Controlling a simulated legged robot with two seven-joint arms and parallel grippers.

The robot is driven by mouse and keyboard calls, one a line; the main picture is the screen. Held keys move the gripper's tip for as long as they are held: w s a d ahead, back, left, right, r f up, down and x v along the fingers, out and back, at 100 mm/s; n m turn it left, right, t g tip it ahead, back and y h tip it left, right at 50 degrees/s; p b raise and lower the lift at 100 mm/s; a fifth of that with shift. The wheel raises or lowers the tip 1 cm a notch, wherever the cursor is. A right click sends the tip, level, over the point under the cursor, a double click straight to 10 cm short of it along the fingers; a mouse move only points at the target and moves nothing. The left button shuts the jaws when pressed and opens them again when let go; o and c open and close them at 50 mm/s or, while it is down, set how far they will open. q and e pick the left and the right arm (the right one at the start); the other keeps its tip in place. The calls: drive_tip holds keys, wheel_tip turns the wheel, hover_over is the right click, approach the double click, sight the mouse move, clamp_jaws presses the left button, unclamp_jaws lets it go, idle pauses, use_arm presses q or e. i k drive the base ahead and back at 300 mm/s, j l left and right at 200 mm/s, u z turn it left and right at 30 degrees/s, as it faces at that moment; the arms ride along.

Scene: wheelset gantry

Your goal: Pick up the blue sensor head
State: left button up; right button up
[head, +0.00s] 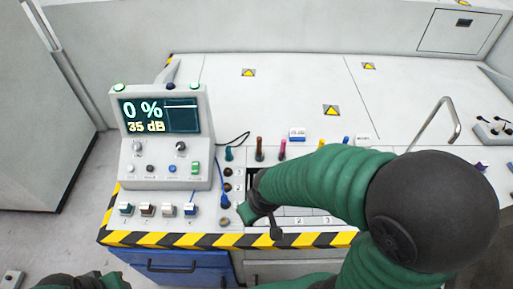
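Several small upright coloured pieces stand in a row along the bench behind my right arm. A blue one (346,140) is near the right end of the row. I cannot tell for sure which is the blue sensor head. My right arm reaches in from the right, and its gripper (262,214) points down over a dark recess at the bench front, just right of that second blue piece. Its fingers are too hidden to judge. My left gripper is out of view.
A grey console (165,154) reading "0 %" and "35 dB" stands at the left. Small blocks with coloured tops (168,210) line its front. A yellow-black striped edge (180,240) borders the bench. A bent metal handle (440,112) rises at the right. The back surface is clear.

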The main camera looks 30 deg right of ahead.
sight(190, 209)
drive_tip(key=z, duration=1.6)
drive_tip(key=u, duration=1.45)
drive_tip(key=i+j+z, duration=0.2)
drive_tip(key=j, duration=0.35)
drive_tip(key=i+j+z, duration=0.2)
drive_tip(key=j, duration=0.35)
drive_tip(key=j+z, duration=0.2)
drive_tip(key=j, duration=0.35)
drive_tip(key=j+z, duration=0.2)
drive_tip(key=j, duration=0.35)
drive_tip(key=i, duration=0.05)
